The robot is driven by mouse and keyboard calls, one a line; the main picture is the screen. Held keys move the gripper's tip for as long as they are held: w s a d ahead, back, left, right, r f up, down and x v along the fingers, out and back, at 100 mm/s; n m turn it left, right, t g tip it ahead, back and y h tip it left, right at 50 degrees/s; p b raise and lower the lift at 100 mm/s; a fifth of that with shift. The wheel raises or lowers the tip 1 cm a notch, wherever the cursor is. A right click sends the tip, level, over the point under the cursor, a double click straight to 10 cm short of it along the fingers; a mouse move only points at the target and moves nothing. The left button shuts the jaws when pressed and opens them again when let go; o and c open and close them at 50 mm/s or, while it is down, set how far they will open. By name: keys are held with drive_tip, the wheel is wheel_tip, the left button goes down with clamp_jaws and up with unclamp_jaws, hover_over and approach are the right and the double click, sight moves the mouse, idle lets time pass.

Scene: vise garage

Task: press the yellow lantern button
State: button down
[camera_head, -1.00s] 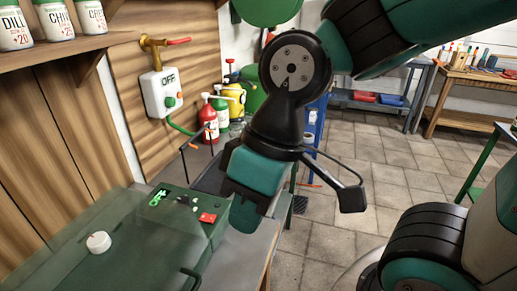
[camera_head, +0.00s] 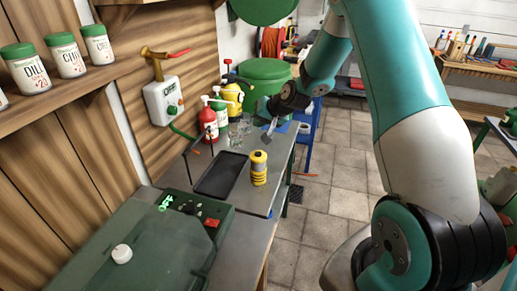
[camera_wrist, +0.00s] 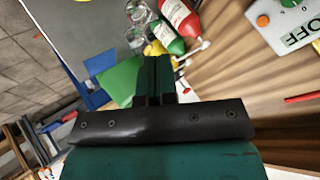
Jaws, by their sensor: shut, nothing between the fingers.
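The yellow lantern (camera_head: 259,170) stands upright on the grey table (camera_head: 283,160), with dark bands round its body. Its top shows in the head view, but the button is too small to make out clearly. My gripper (camera_head: 269,134) is above and behind the lantern in the head view, apart from it. Its fingers are shut and empty in the wrist view (camera_wrist: 154,72). I cannot make out the lantern in the wrist view.
A dark tray (camera_head: 220,174) lies left of the lantern. Red bottle (camera_head: 208,123), green bottle (camera_head: 219,110), clear glasses (camera_head: 241,129) and a yellow container (camera_head: 233,97) stand behind. A green machine (camera_head: 150,245) is in front. A switch box (camera_head: 164,101) hangs on the wall.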

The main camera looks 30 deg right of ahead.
sight(260, 153)
drive_tip(key=shift+w+d+f, duration=0.1)
drive_tip(key=shift+d, duration=0.05)
wheel_tip(260, 153, down, 9)
drive_tip(key=b, duration=0.6)
idle(2.2)
drive_tip(key=shift+f+b, duration=0.3)
drive_tip(key=shift+b, duration=0.1)
drive_tip(key=shift+f+b, duration=0.45)
idle(0.5)
drive_tip(key=shift+r, duration=0.1)
drive_tip(key=shift+r+p, duration=0.6)
drive_tip(key=shift+r, duration=0.2)
